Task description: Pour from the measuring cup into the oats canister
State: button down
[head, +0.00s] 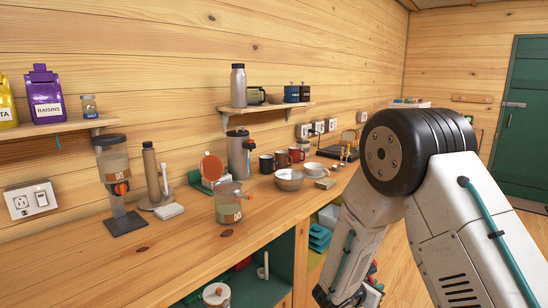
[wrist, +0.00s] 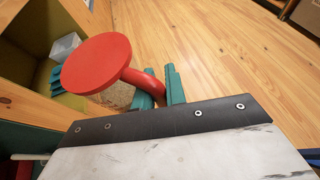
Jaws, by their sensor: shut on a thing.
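In the wrist view my gripper (wrist: 160,88) has its teal fingers closed around the curved red handle of what looks like the measuring cup (wrist: 95,63). A flat red round face on it is turned to the camera, and a pale grainy patch shows just behind it. In the head view my arm hides most of the gripper and the cup. A clear jar with a brown label, seemingly the oats canister (head: 229,205), stands upright near the counter's front edge, left of my arm and apart from it. Its label is too small to read surely.
Counter in front of the dispenser is clear. Open shelves lie below.

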aim_at(228, 207)
jog(key=z, duration=1.9)
jog(key=i, duration=1.8)
jog(key=u, duration=3.55)
